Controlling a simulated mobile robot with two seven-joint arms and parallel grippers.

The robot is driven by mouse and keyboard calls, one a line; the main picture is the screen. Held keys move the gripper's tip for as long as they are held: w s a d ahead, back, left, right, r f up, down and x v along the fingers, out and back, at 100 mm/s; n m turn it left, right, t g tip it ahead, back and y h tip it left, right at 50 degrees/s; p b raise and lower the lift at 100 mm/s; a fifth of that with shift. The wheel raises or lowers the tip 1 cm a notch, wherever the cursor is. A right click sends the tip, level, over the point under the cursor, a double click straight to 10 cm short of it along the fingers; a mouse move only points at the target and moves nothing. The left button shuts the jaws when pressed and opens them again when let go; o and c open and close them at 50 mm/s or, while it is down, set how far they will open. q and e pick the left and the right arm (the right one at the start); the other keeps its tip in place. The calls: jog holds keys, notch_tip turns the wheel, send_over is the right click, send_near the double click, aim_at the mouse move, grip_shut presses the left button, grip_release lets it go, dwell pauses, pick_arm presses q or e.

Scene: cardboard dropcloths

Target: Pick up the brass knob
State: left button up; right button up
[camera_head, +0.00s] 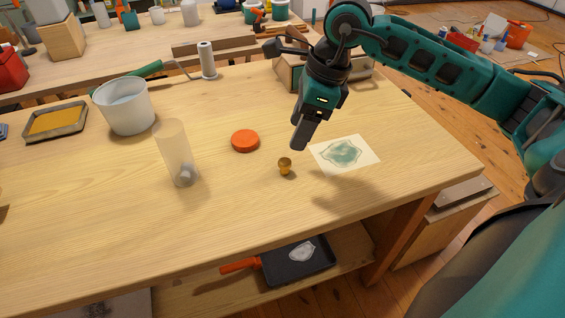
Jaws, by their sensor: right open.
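The brass knob (285,166) is a small golden knob on the wooden table, right of the middle. My right gripper (299,143) hangs above the table, up and slightly to the right of the knob in the picture, and points down. It is open and looks empty, with a gap between its fingers and the knob. Nothing covers the knob. My left gripper is not in view.
A red-orange disc (245,141) lies left of the knob, and a stencil sheet (344,154) lies to the right. A clear cylinder (175,152) and a white bucket (125,106) stand further left. The table front (240,215) is clear.

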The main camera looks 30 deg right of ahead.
aim_at(285, 161)
jog(key=x, duration=0.7)
jog(key=shift+f, duration=0.35)
jog(key=shift+w+a+f, duration=0.1)
jog(key=shift+w+f, duration=0.05)
jog(key=shift+f, duration=0.35)
grip_shut()
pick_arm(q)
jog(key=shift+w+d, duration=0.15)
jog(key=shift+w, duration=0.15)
pick_arm(e)
jog(key=shift+r, duration=0.15)
